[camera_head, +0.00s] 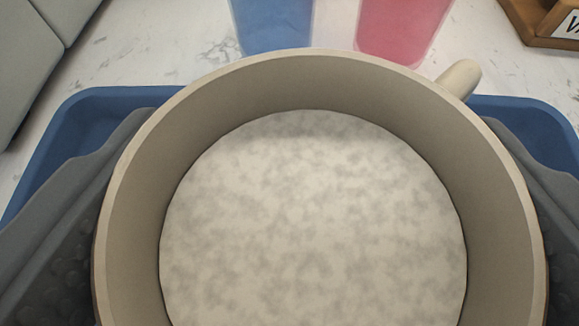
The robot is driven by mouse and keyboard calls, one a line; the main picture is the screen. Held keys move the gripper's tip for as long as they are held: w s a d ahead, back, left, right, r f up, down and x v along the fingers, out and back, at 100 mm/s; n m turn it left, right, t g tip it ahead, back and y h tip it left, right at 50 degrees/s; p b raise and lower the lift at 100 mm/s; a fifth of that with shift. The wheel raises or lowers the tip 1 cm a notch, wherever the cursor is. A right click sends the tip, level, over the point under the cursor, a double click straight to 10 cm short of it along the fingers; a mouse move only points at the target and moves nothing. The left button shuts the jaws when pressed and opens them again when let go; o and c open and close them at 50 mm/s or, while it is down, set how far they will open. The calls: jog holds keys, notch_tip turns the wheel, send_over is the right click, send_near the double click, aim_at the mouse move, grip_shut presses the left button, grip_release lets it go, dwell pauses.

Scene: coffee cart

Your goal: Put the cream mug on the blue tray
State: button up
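The cream mug (300,78) fills most of the view, seen from above into its opening. Its handle (460,78) points to the back right. My gripper (318,230) has one dark grey finger against the mug's left side and one against its right side. The mug is between them and looks upright. The blue tray (90,112) shows behind and below the mug, at its left and right. The mug hides most of the tray, and I cannot tell whether the mug's base touches it.
A blue cup (274,22) and a pink-red cup (402,28) stand just behind the tray on the white marble counter (180,35). A wooden holder with a label (545,22) is at the back right. A grey block-like surface (30,60) stands at the left.

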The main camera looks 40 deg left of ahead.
aim_at(311, 177)
jog(key=shift+f+b, duration=0.9)
jog(key=shift+f, duration=0.7)
jog(key=shift+f, duration=0.15)
jog(key=o, duration=1.3)
jog(key=shift+s+d+r, duration=0.1)
jog(key=shift+r, duration=0.15)
jog(key=p+v, duration=0.3)
jog(key=v, duration=0.8)
jog(key=shift+s+p, duration=0.35)
jog(key=shift+p, duration=0.05)
jog(key=shift+w+d+r, duration=0.1)
jog(key=shift+r, duration=0.05)
